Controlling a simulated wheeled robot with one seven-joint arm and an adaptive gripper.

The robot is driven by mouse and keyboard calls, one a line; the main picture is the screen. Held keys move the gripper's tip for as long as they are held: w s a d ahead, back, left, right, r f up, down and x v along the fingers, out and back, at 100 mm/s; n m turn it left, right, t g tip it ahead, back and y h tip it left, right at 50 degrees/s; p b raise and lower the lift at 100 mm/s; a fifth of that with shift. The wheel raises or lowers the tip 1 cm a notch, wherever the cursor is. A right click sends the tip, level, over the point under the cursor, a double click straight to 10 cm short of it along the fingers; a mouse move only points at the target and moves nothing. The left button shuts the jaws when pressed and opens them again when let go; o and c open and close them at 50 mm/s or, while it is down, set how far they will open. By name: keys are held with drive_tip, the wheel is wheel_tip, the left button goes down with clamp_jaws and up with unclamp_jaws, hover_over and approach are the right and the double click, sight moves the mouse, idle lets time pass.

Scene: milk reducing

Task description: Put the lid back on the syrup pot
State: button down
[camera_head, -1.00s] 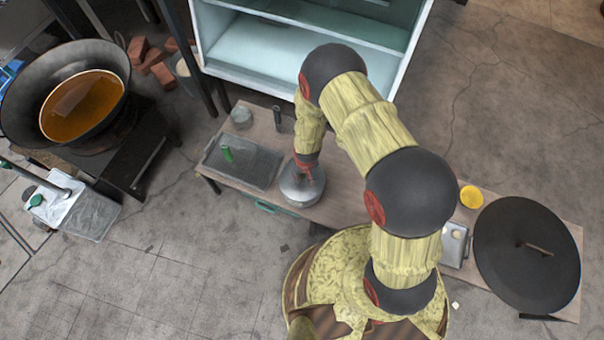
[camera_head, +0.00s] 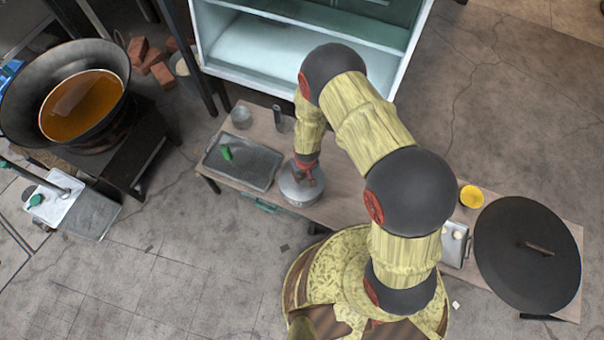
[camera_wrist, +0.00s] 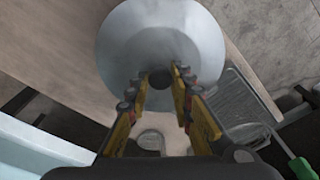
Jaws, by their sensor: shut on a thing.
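The syrup pot (camera_head: 300,196) is a round silver metal pot on the wooden table, below my gripper (camera_head: 306,164). In the wrist view the round metal lid (camera_wrist: 160,38) fills the upper middle, with a dark knob (camera_wrist: 159,78) near its lower half. My gripper (camera_wrist: 159,88) has its yellow fingers on either side of this knob and is shut on it. The lid lies over the pot's top. Whether it is seated on the rim or slightly above it cannot be told, as the pot's rim is hidden.
A metal tray (camera_head: 212,163) with a green-handled tool (camera_head: 227,153) lies left of the pot. A glass jar (camera_head: 241,117) and a dark cylinder (camera_head: 278,118) stand behind. A large black lid (camera_head: 500,265) and yellow cup (camera_head: 471,197) are at right. A shelf cabinet (camera_head: 262,50) stands behind.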

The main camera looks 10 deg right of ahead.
drive_tip(key=c, duration=1.5)
unclamp_jaws()
drive_tip(key=shift+o, duration=0.9)
drive_tip(key=o, duration=0.3)
drive_tip(key=shift+r, duration=0.1)
drive_tip(key=shift+r+p, duration=3)
drive_tip(key=shift+r, duration=0.45)
drive_tip(key=shift+c, duration=0.6)
clamp_jaws()
